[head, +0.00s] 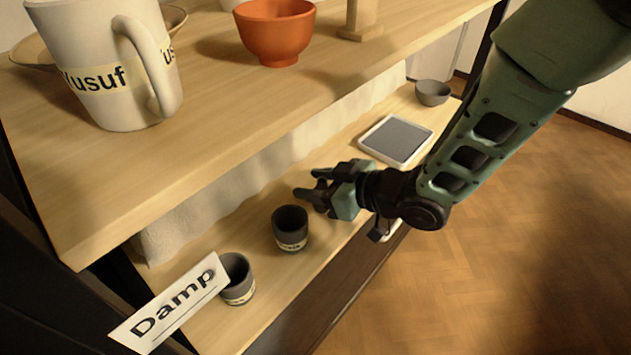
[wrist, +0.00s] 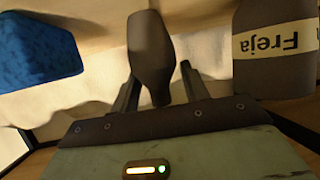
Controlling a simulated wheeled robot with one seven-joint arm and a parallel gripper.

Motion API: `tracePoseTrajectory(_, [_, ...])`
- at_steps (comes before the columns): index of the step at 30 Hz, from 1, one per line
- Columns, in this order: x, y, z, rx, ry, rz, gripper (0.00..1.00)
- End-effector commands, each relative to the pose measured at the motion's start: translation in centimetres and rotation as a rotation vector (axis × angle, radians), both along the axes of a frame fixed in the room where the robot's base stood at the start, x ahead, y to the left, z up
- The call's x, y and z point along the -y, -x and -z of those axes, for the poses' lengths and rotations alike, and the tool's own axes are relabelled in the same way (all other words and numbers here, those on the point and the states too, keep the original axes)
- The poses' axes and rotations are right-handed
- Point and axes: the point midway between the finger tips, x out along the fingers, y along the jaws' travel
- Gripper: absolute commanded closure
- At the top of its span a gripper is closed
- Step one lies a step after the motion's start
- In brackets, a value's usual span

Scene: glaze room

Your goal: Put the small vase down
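The small vase (wrist: 151,55) is dark brown with a narrow end. In the wrist view, where the label lettering is upside down, it is between the fingers of my gripper (wrist: 160,82). A pale gap shows between the vase and the right finger; the left finger is partly hidden behind the vase. My gripper (head: 308,184) looks open in the head view, low over the lower shelf (head: 215,217). I cannot make out the vase there, nor tell exactly how its base meets the shelf.
A dark cup labelled Freja (wrist: 275,70) and a blue object (wrist: 38,50) flank the vase. Two dark cups (head: 290,222) (head: 238,285), a Damp sign (head: 170,305), a tray (head: 370,147) and a grey bowl (head: 432,92) are along the lower shelf. The upper shelf (head: 210,100) overhangs.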

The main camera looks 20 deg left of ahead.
Motion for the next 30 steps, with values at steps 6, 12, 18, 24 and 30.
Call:
tracePoseTrajectory(6, [0.0, 0.0, -0.1, 0.002, -0.003, 0.000, 0.55])
tracePoseTrajectory(12, [1.0, 0.1, -0.7, 0.001, -0.002, 0.002, 0.55])
tracePoseTrajectory(18, [4.4, 0.9, -2.3, 0.001, -0.003, 0.004, 0.55])
tracePoseTrajectory(24, [8.0, 1.8, -3.8, 0.001, -0.003, 0.003, 0.55])
tracePoseTrajectory(30, [10.2, 2.4, -4.6, 0.002, -0.004, 0.002, 0.55])
